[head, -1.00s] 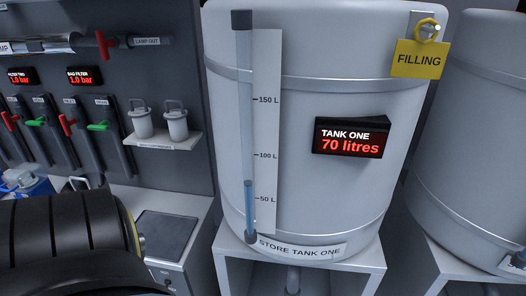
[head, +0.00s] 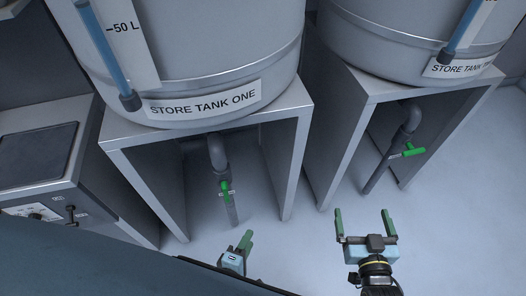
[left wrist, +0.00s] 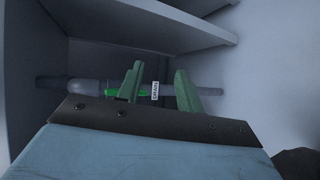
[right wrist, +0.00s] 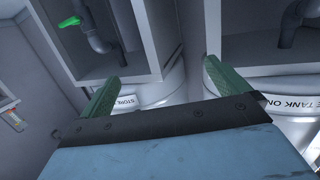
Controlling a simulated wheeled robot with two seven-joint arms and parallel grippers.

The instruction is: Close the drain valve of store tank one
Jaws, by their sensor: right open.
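Store tank one (head: 190,60) stands on a grey open-fronted stand (head: 297,165). Its drain pipe (head: 217,150) bends down under it. The green drain valve handle (head: 225,190) lies along the pipe. In the left wrist view the handle (left wrist: 110,93) shows left of the "DRAIN" label (left wrist: 155,90), partly behind a finger. My left gripper (head: 246,241) is just in front of the handle; its fingers are apart, with the pipe and label showing between them (left wrist: 158,85). My right gripper (head: 364,224) is open and empty, right of the stand.
A second store tank (head: 400,40) stands to the right; its green drain handle (head: 414,150) lies across its pipe. A grey cabinet (head: 60,150) is at the left. The floor between and in front of the stands is clear.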

